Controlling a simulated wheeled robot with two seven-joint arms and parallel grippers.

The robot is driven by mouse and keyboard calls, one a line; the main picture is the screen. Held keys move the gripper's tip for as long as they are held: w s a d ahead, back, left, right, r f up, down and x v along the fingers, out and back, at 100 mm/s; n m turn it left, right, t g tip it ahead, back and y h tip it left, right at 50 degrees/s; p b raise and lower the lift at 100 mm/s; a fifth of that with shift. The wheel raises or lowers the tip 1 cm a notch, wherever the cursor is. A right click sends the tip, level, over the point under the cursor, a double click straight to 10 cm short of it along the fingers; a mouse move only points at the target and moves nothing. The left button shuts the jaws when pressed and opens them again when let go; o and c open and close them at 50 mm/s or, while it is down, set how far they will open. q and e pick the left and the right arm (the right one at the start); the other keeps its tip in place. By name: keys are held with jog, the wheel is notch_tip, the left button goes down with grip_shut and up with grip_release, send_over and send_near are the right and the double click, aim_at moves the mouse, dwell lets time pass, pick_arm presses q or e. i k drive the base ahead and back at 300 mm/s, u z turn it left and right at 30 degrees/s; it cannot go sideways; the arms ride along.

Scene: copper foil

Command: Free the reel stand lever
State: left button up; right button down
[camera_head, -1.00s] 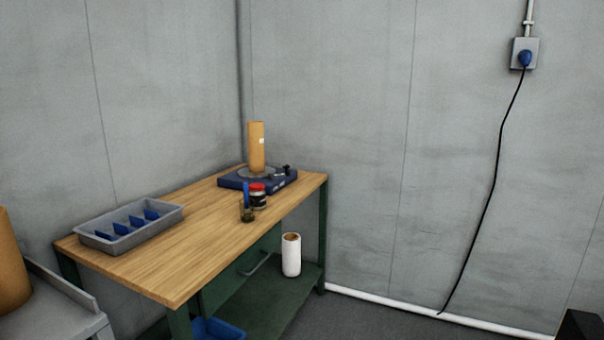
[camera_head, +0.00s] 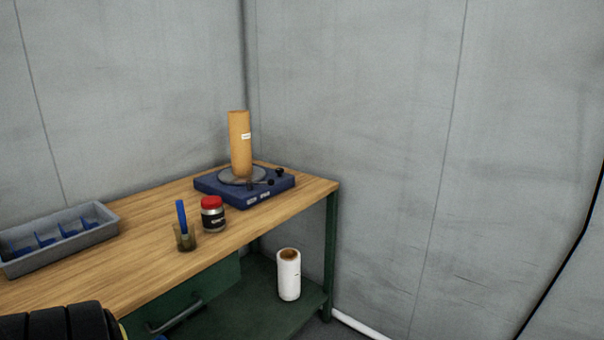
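The reel stand (camera_head: 222,193) is a dark blue base with a round grey plate, at the far corner of the workbench. A tan, upright roll (camera_head: 240,146) with a small white label stands on the plate. A small dark lever (camera_head: 262,182) with black knobs shows on the right part of the base; its exact state is too small to tell. Neither gripper is visible. A black, ribbed shape at the lower left edge looks like part of my arm.
On the wooden bench (camera_head: 150,211) stand a red-lidded jar (camera_head: 213,214), a glass with a blue-handled tool (camera_head: 185,234) and a grey tray (camera_head: 95,235) with blue dividers. A white roll (camera_head: 289,275) stands on the lower shelf. Grey walls close off the corner behind.

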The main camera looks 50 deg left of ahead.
aim_at(249, 184)
jog(key=u, duration=0.7)
jog(key=i, duration=1.3)
jog(key=u, duration=1.6)
jog(key=i, duration=0.4)
jog(key=u, duration=0.4)
